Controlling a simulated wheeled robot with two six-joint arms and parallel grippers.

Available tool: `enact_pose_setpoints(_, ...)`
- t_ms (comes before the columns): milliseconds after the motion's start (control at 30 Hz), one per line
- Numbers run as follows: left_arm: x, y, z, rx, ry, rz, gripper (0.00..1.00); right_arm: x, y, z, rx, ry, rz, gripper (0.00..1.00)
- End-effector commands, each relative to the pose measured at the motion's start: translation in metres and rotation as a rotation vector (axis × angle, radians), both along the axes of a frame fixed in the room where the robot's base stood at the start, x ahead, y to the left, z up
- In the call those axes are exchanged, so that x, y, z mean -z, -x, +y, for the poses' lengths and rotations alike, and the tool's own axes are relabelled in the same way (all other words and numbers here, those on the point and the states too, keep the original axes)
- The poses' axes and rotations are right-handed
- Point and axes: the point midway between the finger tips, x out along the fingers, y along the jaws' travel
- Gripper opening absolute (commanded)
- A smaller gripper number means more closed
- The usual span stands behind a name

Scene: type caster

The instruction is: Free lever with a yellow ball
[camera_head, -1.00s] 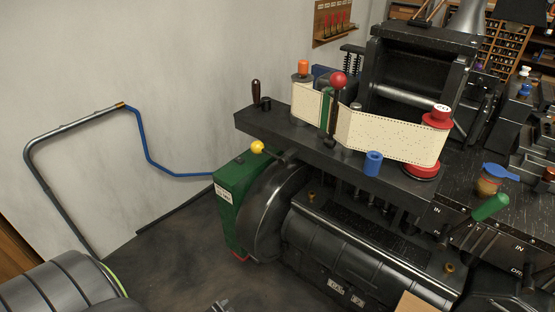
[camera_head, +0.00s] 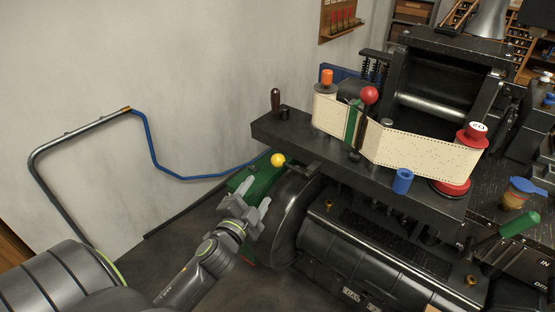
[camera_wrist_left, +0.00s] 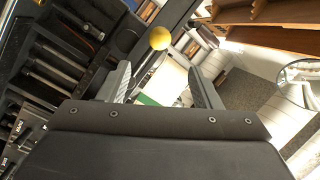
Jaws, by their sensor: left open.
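The yellow ball (camera_head: 278,160) tops a lever by the green housing (camera_head: 262,182), just below the left end of the dark shelf (camera_head: 300,141). My left gripper (camera_head: 257,196) is in front of the green housing, below and slightly left of the ball, with its fingers apart and nothing between them. In the left wrist view the yellow ball (camera_wrist_left: 160,38) shows beyond the fingertips (camera_wrist_left: 160,82), near the middle between them, and apart from them. The lever's shaft is mostly hidden. My right gripper is not in view.
A dark drum wheel (camera_head: 290,222) stands right of my left gripper. A blue pipe (camera_head: 160,168) runs along the wall. Dark floor lies open at left.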

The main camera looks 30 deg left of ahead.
Motion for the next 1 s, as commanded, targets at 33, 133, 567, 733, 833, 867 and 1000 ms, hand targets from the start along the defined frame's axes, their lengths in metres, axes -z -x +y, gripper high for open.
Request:
enact_pose_setpoints(33, -0.003, -0.012, 0.002, 0.001, 0.0, -0.002, 0.58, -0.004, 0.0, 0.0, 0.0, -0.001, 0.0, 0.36)
enact_pose_setpoints(133, -0.003, -0.032, 0.007, 0.0, 0.0, -0.001, 0.58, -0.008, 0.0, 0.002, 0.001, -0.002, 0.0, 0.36)
enact_pose_setpoints(567, -0.001, -0.112, 0.024, 0.0, 0.001, 0.0, 0.58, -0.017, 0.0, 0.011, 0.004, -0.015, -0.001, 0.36)
enact_pose_setpoints(733, 0.0, -0.132, 0.028, 0.0, 0.001, 0.001, 0.58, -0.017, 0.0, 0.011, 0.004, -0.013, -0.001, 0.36)
enact_pose_setpoints(833, 0.0, -0.139, 0.03, 0.0, 0.0, 0.001, 0.58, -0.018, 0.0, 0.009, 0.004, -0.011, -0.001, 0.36)
enact_pose_setpoints(867, 0.0, -0.14, 0.03, 0.0, 0.001, 0.001, 0.58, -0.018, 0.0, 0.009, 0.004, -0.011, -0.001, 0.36)
enact_pose_setpoints(1000, 0.0, -0.143, 0.031, 0.0, 0.002, 0.002, 0.58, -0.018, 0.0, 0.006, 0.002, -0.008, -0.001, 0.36)
